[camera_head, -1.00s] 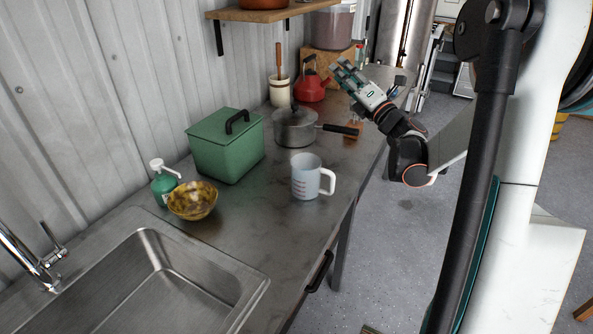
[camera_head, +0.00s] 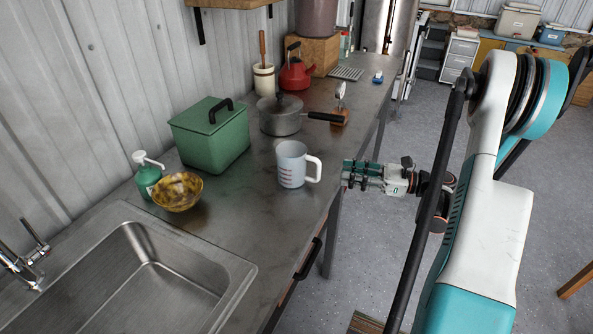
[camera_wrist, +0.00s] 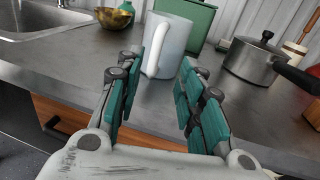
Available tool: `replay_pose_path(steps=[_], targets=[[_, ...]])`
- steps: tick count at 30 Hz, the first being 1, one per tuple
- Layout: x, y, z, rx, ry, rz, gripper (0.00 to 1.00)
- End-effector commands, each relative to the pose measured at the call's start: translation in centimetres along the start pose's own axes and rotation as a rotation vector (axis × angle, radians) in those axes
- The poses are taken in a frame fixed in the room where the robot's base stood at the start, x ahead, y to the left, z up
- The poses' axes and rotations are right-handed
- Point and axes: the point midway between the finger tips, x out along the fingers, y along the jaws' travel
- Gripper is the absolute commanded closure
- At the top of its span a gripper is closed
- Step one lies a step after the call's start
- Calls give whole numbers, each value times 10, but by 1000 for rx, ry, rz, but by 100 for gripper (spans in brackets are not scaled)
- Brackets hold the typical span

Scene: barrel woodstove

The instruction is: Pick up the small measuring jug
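The small measuring jug (camera_head: 291,165) is white and translucent with red markings. It stands upright on the metal counter, its handle turned right towards my gripper. My gripper (camera_head: 352,174) is just right of the jug, beyond the counter's front edge, pointing left at it. In the wrist view the jug (camera_wrist: 170,45) is straight ahead, with its handle showing between the two teal-padded fingers of my gripper (camera_wrist: 160,85). The fingers are spread apart with nothing between them. The jug looks a little beyond the fingertips; whether they touch the handle cannot be told.
A green lidded box (camera_head: 210,140) stands behind the jug, and a saucepan (camera_head: 280,117) with a long handle stands farther along. A patterned bowl (camera_head: 178,192), a soap pump (camera_head: 147,176) and the sink (camera_head: 150,270) are to the left. The counter (camera_head: 240,215) near the jug is clear.

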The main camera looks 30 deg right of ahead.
Motion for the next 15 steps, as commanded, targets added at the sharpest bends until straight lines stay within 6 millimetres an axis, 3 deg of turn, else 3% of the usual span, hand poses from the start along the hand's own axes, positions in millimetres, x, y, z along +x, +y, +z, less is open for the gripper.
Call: replay_pose_path(steps=[6,15], targets=[[36,0,-1,1,-1,2,65],[53,2,0,1,-1,1,65]])
